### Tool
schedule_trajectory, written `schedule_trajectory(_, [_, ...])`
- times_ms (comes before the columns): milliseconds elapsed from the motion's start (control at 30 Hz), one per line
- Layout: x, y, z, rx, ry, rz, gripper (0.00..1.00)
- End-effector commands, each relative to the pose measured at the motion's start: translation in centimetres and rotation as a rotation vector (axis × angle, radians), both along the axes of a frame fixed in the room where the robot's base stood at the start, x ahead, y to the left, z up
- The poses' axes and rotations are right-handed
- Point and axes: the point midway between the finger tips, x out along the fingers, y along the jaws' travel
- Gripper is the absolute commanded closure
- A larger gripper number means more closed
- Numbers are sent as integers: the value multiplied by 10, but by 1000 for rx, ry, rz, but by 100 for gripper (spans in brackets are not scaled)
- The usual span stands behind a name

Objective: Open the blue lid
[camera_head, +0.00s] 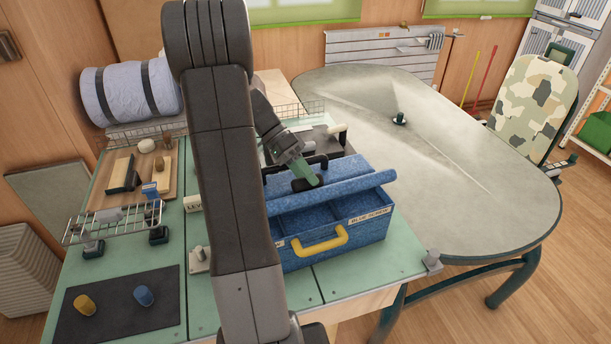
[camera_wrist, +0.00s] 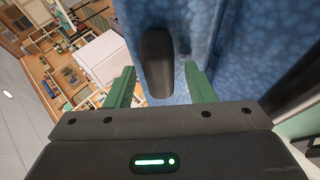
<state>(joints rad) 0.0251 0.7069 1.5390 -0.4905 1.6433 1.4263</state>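The blue box (camera_head: 375,232) stands on the green-topped bench with its front compartments showing. Its blue lid (camera_head: 352,186) is raised and tilted over the rear part of the box. A dark handle (camera_head: 309,184) sits on the lid. My gripper (camera_head: 304,172) is at that handle, coming from above. In the wrist view the dark handle (camera_wrist: 157,60) lies between the two green fingers of my gripper (camera_wrist: 162,82), with visible gaps on both sides. The fingers are apart. The blue lid surface (camera_wrist: 240,50) fills the right side there.
A yellow handle (camera_head: 320,241) is on the box front. A wire rack (camera_head: 112,222) and a dark mat (camera_head: 118,305) with two small pegs are at left. A large grey oval table (camera_head: 450,150) stands right. My arm hides the bench middle.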

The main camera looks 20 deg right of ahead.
Motion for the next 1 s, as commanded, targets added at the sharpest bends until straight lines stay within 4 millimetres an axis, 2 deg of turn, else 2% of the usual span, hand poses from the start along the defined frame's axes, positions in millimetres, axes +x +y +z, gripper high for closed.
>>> schedule_trajectory(167, [0,0,0,0,1,-1,51])
schedule_trajectory(333, [11,7,9,0,-2,0,51])
schedule_trajectory(700, [60,44,59,1,-3,1,51])
schedule_trajectory(900, [78,57,81,1,0,1,51])
schedule_trajectory(1000, [83,61,86,1,0,1,51])
